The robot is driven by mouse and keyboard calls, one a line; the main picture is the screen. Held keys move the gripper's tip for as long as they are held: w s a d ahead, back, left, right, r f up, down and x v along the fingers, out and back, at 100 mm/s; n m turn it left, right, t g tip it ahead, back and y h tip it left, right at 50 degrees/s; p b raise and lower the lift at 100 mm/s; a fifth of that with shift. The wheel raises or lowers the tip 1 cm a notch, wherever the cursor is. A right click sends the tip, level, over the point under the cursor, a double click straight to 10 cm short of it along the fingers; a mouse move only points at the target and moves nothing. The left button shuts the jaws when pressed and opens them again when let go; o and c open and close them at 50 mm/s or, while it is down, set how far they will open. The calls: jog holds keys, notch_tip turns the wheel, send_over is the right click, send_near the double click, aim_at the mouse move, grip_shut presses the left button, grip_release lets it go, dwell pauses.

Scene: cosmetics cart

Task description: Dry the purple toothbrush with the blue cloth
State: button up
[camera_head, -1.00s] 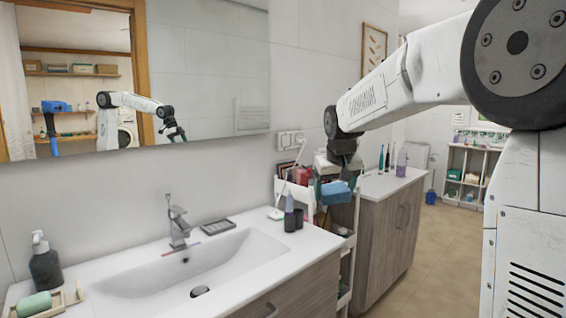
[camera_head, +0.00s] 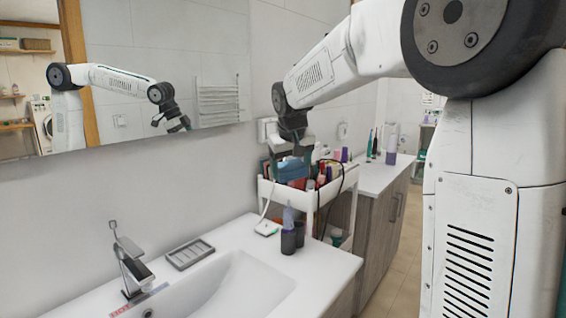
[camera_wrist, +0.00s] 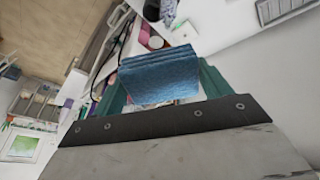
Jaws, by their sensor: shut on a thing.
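My gripper (camera_head: 292,150) is shut on the folded blue cloth (camera_head: 291,170), above the near-left end of the white cart. In the wrist view the cloth (camera_wrist: 160,78) hangs between the two teal fingers of the gripper (camera_wrist: 162,88) and hides part of what is behind it. A thin stick with reddish and bluish-purple parts (camera_head: 140,300) lies by the tap on the sink. It may be the purple toothbrush, but it is too small to be sure. My gripper is well apart from it.
The white cart (camera_head: 342,187) holds several bottles and boxes. Dark cups (camera_head: 289,242) and a grey soap dish (camera_head: 190,253) stand on the counter beside the sink basin (camera_head: 235,290). The tap (camera_head: 132,262) rises at the basin's back edge. A mirror (camera_head: 165,45) covers the wall behind.

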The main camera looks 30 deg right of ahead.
aim_at(291, 180)
jog(key=shift+w+f, duration=0.1)
jog(key=shift+f, duration=0.1)
jog(key=shift+d+f, duration=0.1)
jog(key=shift+f, duration=2.55)
jog(key=shift+f, duration=0.4)
